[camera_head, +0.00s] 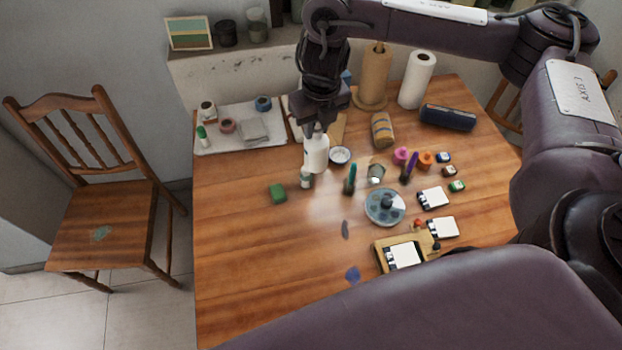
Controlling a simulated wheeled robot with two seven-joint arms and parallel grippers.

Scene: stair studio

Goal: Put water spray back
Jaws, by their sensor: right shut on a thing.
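The water spray looks like a white bottle (316,156) standing upright near the back left of the wooden table. My right gripper (314,131) reaches down from above and is shut on its top. The gripper hides the top of the bottle. I cannot tell whether the bottle's base touches the table. A white tray (270,143) with small jars and a grey cloth lies to its left at the back edge. My left gripper is not in view.
A small white-green bottle (306,179), a white dish (340,155) and a green block (277,193) are close by. A round palette (385,206) sits mid-table. Paper rolls (417,79) stand at the back. The table's front left (250,270) is clear.

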